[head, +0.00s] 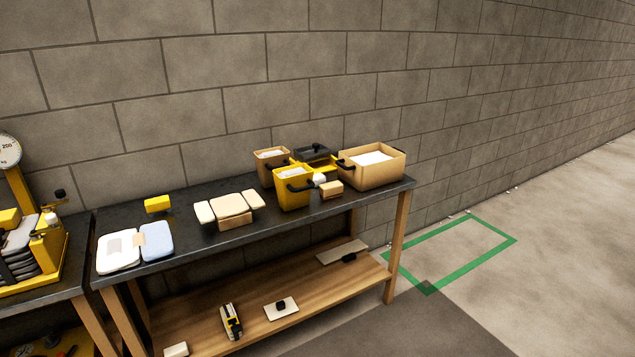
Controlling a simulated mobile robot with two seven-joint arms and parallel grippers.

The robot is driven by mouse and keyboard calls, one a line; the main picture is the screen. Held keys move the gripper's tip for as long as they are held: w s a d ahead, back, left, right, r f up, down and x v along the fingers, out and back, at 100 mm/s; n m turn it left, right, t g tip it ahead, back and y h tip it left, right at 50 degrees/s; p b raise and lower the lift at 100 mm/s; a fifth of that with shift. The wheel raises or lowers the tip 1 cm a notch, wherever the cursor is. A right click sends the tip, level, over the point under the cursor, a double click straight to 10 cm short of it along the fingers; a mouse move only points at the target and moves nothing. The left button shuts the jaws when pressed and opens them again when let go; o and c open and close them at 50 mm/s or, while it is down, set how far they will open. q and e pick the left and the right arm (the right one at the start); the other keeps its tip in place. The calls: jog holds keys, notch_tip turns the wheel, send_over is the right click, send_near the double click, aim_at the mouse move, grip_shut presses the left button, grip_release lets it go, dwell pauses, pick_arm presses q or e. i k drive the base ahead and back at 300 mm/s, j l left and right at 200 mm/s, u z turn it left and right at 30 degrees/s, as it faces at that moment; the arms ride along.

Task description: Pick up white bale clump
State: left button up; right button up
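Several pale things could be the white bale clump, and I cannot tell which one is. A white padded slab (117,252) lies at the left end of the dark-topped table (190,245), beside a light blue slab (157,241). A cream block (233,206) with paler side pieces lies near the middle. A small white lump (319,178) is beside the yellow bin. White material (371,158) lies inside the tan box (385,174). Neither of my grippers is in view.
A yellow bin (293,199), a tan bin (266,174) and a dark-lidded container crowd the right half of the tabletop. A yellow block (157,204) sits at the back left. The lower wooden shelf (250,326) holds several small items. Open floor with a green outline (484,262) lies right.

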aim_at(319, 179)
jog(key=i+l+z, duration=0.25)
jog(key=i, duration=0.75)
jog(key=j, duration=0.1)
